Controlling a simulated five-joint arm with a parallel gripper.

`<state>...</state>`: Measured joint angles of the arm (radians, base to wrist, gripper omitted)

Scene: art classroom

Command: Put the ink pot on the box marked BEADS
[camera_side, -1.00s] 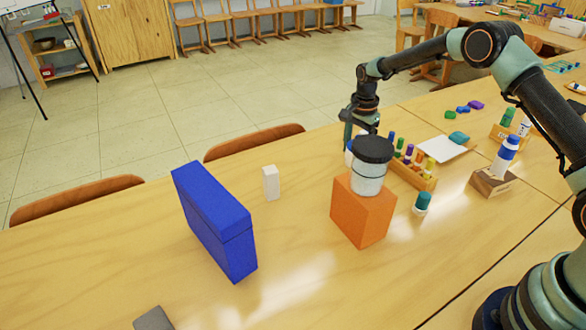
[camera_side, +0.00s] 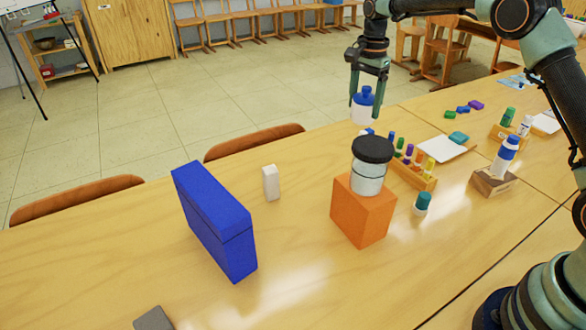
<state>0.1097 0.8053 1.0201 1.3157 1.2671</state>
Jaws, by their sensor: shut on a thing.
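My gripper (camera_side: 365,97) is shut on a small white pot with a blue lid (camera_side: 361,110), which looks like the ink pot. It holds the pot upright in the air, behind and above a jar with a black lid (camera_side: 369,176). The jar stands on an orange box (camera_side: 363,212). A tall blue box (camera_side: 213,222) stands to the left on the table. I can read no BEADS marking on either box from this view.
A wooden rack of colored bottles (camera_side: 414,178) stands right of the jar. A teal-capped pot (camera_side: 421,204) and a blue-capped bottle in a holder (camera_side: 504,160) stand farther right. A small white block (camera_side: 271,183) stands between the boxes. The table's front middle is clear.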

